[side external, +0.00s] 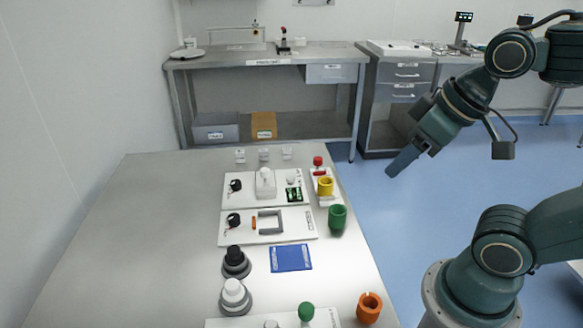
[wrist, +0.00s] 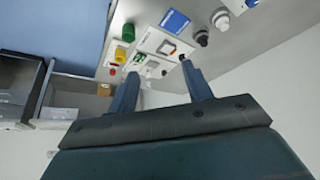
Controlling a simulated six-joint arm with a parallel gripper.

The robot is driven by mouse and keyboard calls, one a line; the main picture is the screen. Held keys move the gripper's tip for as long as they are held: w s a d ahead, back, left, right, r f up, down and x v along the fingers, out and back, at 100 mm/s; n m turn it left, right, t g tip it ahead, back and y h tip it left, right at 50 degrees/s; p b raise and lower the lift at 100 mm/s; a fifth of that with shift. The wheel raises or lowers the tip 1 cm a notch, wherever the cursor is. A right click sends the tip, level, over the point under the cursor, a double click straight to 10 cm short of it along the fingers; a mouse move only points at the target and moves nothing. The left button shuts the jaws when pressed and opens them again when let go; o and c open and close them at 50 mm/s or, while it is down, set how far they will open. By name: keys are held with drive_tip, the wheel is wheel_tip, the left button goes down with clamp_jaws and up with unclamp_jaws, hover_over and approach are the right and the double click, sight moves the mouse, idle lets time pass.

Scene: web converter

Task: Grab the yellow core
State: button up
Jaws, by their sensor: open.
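The yellow core (side external: 325,187) is a short hollow cylinder on a small white plate (side external: 323,199) near the table's right edge. It also shows in the wrist view (wrist: 120,55), upper left of centre. A red-topped piece (side external: 318,161) stands just behind it, and a green core (side external: 337,217) stands in front of it. My gripper (side external: 392,172) is in the air beyond the table's right edge, apart from the yellow core. In the wrist view my two blue fingers (wrist: 160,85) are spread, with nothing between them.
An orange core (side external: 369,308) stands at the near right of the table. White boards (side external: 267,225) with fixtures, a blue card (side external: 290,257), black and white knobs and small white blocks lie further left. The table's left side is clear. A workbench (side external: 265,62) stands behind.

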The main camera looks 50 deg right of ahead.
idle(0.4)
drive_tip(key=o, duration=0.4)
drive_tip(key=w+d+f+m+g, duration=0.15)
drive_tip(key=w+d+m, duration=0.25)
drive_tip(key=w, duration=0.4)
drive_tip(key=w+d+m+g, duration=0.2)
drive_tip(key=w+d+m, duration=0.15)
drive_tip(key=w, duration=0.45)
drive_tip(key=w+d+f+m, duration=0.2)
drive_tip(key=w+d+f, duration=0.1)
drive_tip(key=d+f, duration=0.1)
drive_tip(key=w+d+f+m+g, duration=0.1)
drive_tip(key=w+d+f+m, duration=0.1)
drive_tip(key=w+d+f, duration=0.2)
drive_tip(key=w+d+f+m+g, duration=0.1)
drive_tip(key=w+d+f+m, duration=0.1)
drive_tip(key=w+d+f, duration=0.1)
drive_tip(key=shift+w+d+f, duration=0.15)
drive_tip(key=shift+d+f, duration=0.15)
drive_tip(key=shift+f, duration=0.4)
drive_tip(key=shift+w+d+f, duration=0.15)
drive_tip(key=shift+d+f, duration=0.1)
drive_tip(key=shift+f, duration=0.4)
